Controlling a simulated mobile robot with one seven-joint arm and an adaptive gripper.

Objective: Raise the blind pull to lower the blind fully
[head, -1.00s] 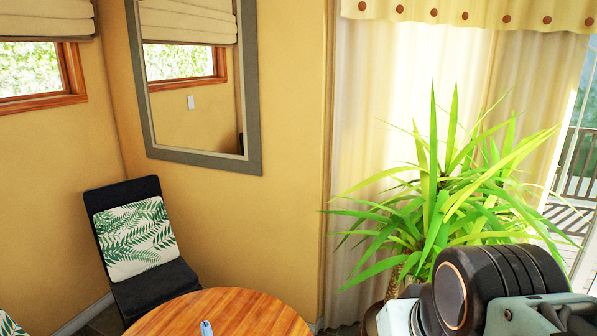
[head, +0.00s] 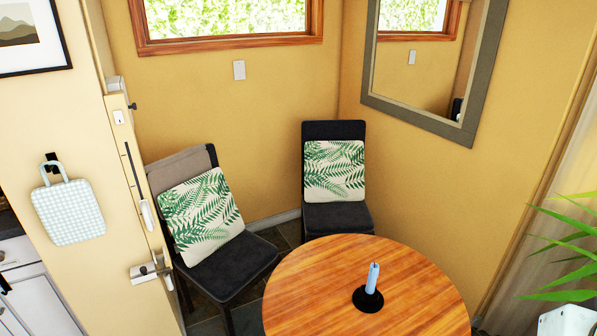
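A slim white pull (head: 147,214), which looks like the blind pull, sits at the lower end of a thin dark upright slot or cord (head: 134,172) on the narrow wall face at the left. The blind itself is above the picture and out of view. The lower part of its window (head: 230,22) shows uncovered at the top, with a brown wooden frame.
A round wooden table (head: 420,300) with a blue candle (head: 373,277) stands at the bottom centre. Two dark chairs (head: 230,268) (head: 337,217) with leaf-pattern cushions stand behind it. A plant (head: 570,250) is at the right edge.

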